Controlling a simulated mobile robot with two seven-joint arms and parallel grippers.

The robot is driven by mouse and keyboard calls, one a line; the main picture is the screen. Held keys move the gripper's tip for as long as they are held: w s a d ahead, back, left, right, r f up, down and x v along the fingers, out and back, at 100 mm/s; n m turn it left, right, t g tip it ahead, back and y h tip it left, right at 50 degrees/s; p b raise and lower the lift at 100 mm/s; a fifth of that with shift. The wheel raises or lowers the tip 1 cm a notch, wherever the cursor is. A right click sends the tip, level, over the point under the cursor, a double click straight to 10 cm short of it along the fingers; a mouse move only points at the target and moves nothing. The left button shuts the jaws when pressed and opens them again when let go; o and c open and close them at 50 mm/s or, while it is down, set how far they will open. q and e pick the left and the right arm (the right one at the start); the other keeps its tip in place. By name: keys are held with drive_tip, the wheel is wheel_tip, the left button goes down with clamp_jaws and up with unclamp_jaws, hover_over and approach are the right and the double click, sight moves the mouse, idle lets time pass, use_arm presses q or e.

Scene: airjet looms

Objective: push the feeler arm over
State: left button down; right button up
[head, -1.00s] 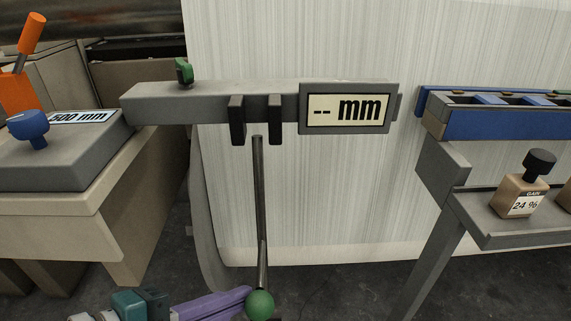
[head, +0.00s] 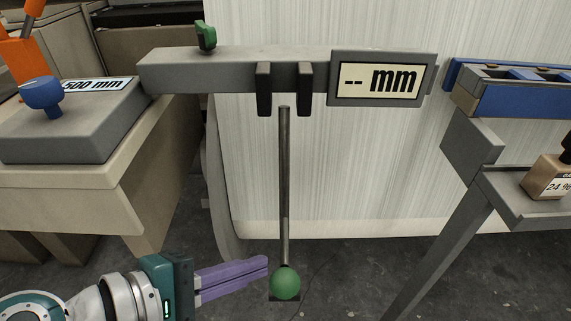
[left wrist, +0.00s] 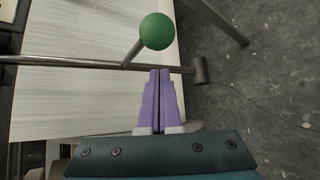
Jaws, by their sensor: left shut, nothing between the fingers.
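The feeler arm is a thin grey metal rod (head: 284,180) with a green ball (head: 285,282) near its lower end. It stands about upright, its top just below two dark prongs (head: 285,88) on a grey bar. My left gripper (head: 267,265) has purple fingers, shut and empty, coming from the left with tips beside the ball. In the left wrist view the rod (left wrist: 70,63) runs across, and the green ball (left wrist: 157,31) sticks out on a short stem. The fingertips (left wrist: 160,72) are close to the rod near its dark end block (left wrist: 201,70); contact cannot be told. My right gripper does not show.
The grey bar (head: 200,72) carries a display (head: 382,79) reading "-- mm" and a small green part (head: 206,37). A grey box with a blue knob (head: 42,92) stands left. A shelf with a bottle (head: 549,178) is right. White cloth (head: 390,170) hangs behind the rod.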

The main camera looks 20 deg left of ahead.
use_arm(q)
drive_tip(key=p+v, duration=0.1)
drive_tip(key=v, duration=0.9)
drive_tip(key=shift+a+f+p, duration=0.25)
drive_tip(key=shift+a+p, duration=0.05)
drive_tip(key=shift+a, duration=0.1)
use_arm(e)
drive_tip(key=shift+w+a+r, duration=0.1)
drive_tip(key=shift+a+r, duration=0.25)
use_arm(q)
drive_tip(key=shift+w, duration=0.1)
